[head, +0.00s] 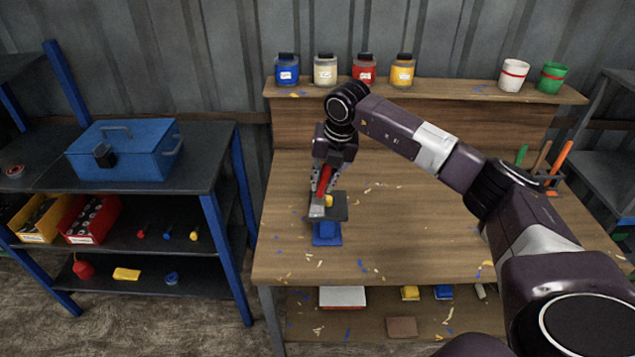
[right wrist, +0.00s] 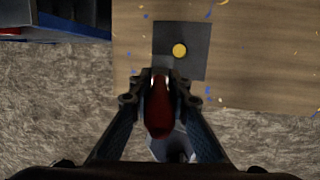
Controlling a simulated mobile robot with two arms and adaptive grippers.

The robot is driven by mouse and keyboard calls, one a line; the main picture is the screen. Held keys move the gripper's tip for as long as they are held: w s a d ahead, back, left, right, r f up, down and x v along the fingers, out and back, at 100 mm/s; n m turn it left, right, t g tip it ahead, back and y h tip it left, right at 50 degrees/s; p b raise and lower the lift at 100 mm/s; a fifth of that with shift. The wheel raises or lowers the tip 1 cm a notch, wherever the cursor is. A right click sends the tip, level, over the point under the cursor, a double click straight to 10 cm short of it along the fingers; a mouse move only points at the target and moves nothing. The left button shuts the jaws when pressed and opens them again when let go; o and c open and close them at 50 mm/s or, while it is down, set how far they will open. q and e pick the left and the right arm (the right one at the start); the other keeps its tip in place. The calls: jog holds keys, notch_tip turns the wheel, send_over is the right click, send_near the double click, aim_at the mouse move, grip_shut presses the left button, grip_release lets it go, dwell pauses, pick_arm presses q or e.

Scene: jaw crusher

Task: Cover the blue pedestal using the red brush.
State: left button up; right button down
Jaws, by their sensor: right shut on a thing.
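The blue pedestal (head: 327,237) stands on the workbench, left of its middle. A dark square plate (head: 341,211) is on top, with a small round yellow thing (head: 328,200) on it. The plate (right wrist: 165,42) and the yellow disc (right wrist: 179,50) also show in the right wrist view. My right gripper (head: 321,182) is shut on the red handle of the brush (head: 325,176); the handle also shows in the right wrist view (right wrist: 158,108). The brush's pale head (head: 316,211) points down over the plate's left part. I cannot tell whether it touches. My left gripper is not in view.
Paint jars in blue, cream, red and yellow (head: 403,72) stand on the back shelf, with a white cup (head: 513,74) and a green cup (head: 552,77) at right. Tools stand in a holder (head: 545,180). A blue toolbox (head: 124,152) sits on the left rack. The bench's middle (head: 400,220) is mostly clear.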

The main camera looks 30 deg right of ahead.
jog(key=shift+s+d+b, duration=0.8)
jog(key=shift+s+d, duration=1.35)
jog(key=shift+d, duration=1.35)
jog(key=shift+w+a+p, duration=0.2)
jog(key=shift+w+a, duration=0.65)
jog(key=shift+a, duration=0.55)
jog(key=shift+w+a+p, duration=0.15)
jog(key=shift+w+a, duration=0.75)
jog(key=shift+a, duration=0.5)
jog(key=shift+w+a+p, duration=0.2)
jog(key=shift+w+a, duration=0.65)
jog(key=shift+a, duration=0.55)
jog(key=shift+r, duration=0.1)
jog(key=shift+r+p, duration=1.6)
jog(key=shift+r, duration=0.85)
jog(key=shift+d, duration=0.1)
